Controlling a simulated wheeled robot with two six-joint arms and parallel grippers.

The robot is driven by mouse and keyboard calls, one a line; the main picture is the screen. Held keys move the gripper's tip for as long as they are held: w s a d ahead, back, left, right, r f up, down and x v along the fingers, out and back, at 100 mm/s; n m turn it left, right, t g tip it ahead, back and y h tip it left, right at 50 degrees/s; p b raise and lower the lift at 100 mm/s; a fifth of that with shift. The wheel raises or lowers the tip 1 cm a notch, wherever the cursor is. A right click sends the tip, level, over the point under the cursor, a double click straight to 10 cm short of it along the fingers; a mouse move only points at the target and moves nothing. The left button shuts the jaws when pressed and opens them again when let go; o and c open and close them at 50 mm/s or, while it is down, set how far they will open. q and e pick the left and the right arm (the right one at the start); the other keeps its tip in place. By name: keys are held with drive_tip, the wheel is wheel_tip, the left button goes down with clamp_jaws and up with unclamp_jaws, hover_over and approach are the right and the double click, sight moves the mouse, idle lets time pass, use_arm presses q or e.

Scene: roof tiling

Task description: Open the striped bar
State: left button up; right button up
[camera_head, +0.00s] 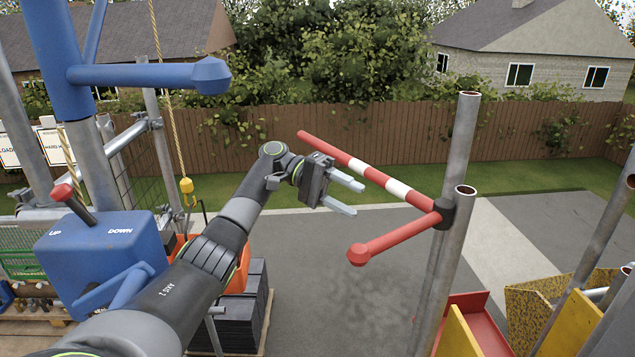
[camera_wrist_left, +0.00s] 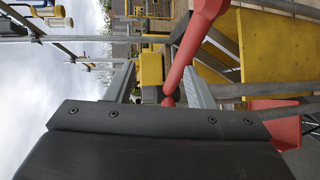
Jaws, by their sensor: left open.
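The striped bar (camera_head: 364,169) is red and white and slants across the head view from upper left down to a black hub (camera_head: 444,213) on a grey post. A plain red handle (camera_head: 398,239) with a thick knob reaches from the same hub toward the lower left. My left gripper (camera_head: 354,198) is open, below the striped bar and above the handle's knob, with its fingers pointing right. In the left wrist view the red handle (camera_wrist_left: 184,58) appears beyond and between the two fingers, with its knob at the top. I see no contact. My right gripper is not in view.
Grey scaffold posts (camera_head: 456,150) stand at the right, with yellow boards (camera_head: 570,325) and a red tray-like part (camera_head: 480,318) below. A blue hoist box (camera_head: 100,255) with a red-tipped lever and a rope with a yellow weight (camera_head: 186,186) are at the left. Dark stacked tiles (camera_head: 240,320) lie below my arm.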

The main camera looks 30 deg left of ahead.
use_arm(q)
drive_tip(key=b+v, duration=0.1)
drive_tip(key=v, duration=0.6)
drive_tip(key=shift+w+b, duration=0.2)
drive_tip(key=shift+b, duration=0.1)
idle(0.3)
drive_tip(key=shift+r, duration=0.1)
drive_tip(key=shift+a+p, duration=0.1)
drive_tip(key=shift+p, duration=0.2)
idle(0.4)
